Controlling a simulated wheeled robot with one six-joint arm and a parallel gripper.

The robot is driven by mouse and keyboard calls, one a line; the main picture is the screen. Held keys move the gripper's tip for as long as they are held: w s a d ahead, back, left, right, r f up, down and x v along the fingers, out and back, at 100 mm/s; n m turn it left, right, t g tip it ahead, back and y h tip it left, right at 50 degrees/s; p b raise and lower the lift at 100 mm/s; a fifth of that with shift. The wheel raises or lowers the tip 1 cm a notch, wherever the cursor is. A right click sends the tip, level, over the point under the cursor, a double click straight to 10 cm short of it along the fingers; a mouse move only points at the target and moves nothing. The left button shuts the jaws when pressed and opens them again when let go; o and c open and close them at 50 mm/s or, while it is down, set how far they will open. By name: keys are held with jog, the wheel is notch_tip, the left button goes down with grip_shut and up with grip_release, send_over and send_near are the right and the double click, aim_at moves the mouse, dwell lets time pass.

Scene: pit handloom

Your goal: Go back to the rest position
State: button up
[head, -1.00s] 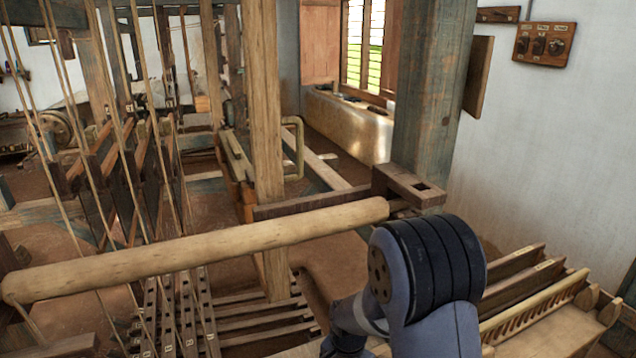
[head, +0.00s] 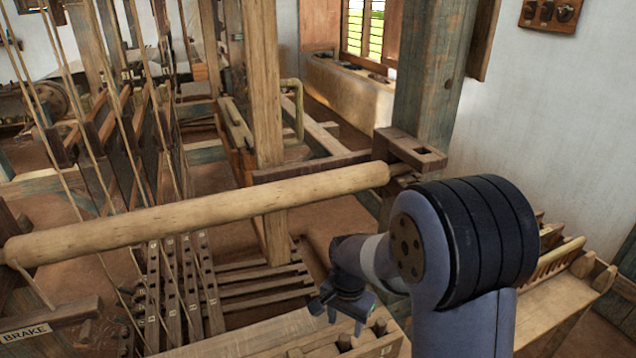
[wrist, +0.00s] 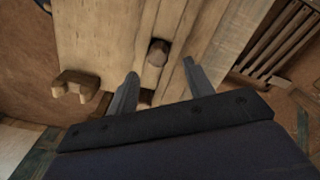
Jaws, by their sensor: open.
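My gripper (head: 345,312) hangs from my bent arm at the lower middle of the head view, above a wooden bench or box (head: 290,330). In the wrist view my gripper (wrist: 160,78) shows its two fingers apart with no object held between them. A wooden peg or knob (wrist: 158,52) on a pale plank shows just beyond the fingertips. I cannot tell how far it is from them.
A round wooden beam (head: 200,212) crosses the loom to the left of my arm. Treadles (head: 255,285) lie below it. A blue-grey post (head: 432,85) stands behind my arm, and a rack of slatted pieces (head: 560,262) is at right.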

aim_at(345, 336)
notch_tip(345, 336, up, 4)
jog(key=shift+f, duration=0.1)
notch_tip(345, 336, down, 11)
jog(key=shift+s+r+p, duration=0.1)
jog(key=shift+r+p, duration=0.1)
jog(key=shift+p, duration=0.3)
jog(key=shift+r, duration=0.1)
